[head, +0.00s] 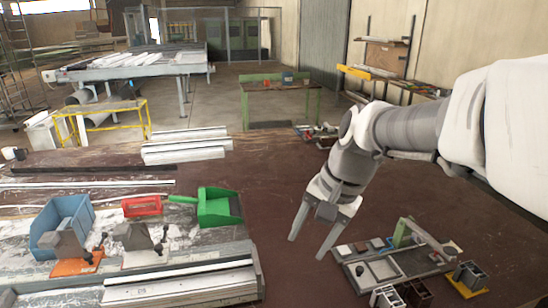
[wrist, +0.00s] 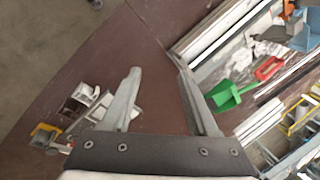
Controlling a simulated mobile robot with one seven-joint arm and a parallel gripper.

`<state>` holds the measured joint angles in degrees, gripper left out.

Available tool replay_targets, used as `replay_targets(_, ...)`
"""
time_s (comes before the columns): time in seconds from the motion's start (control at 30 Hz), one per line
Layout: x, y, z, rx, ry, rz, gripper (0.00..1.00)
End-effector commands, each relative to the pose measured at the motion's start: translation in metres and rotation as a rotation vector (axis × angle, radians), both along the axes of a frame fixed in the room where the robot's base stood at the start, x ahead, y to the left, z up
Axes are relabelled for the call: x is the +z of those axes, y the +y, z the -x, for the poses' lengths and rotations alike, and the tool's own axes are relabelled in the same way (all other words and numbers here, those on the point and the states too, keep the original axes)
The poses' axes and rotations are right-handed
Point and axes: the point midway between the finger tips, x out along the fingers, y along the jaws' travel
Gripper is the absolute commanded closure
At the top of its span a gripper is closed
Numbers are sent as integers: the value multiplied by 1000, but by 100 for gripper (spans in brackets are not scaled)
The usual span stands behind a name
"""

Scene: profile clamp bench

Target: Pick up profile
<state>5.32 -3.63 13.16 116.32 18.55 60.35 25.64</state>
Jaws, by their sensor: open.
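Several short cut profile pieces stand at the lower right of the bench in the head view: a whitish one (head: 384,297), a brownish one (head: 415,293) and a dark one on a yellow base (head: 468,276). I cannot tell which is the task's profile. My gripper (head: 307,248) points down over the bare brown bench, left of these pieces. Its two fingers are apart with nothing between them, as the wrist view also shows (wrist: 158,70).
A fixture board (head: 350,272) with a green upright clamp (head: 402,233) lies right of my gripper. On the left are a blue bin (head: 62,226), a red tray (head: 141,206), a green scoop (head: 218,207) and long pale profiles (head: 180,284). The bench middle is clear.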

Motion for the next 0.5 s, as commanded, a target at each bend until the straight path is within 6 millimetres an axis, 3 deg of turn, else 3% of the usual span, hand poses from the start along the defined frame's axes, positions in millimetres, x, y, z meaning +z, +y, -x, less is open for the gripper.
replay_targets(0.03, -15, 9, -11, -24, 41, -32, 40)
replay_targets(0.5, -97, 91, -87, -275, 444, -349, 40)
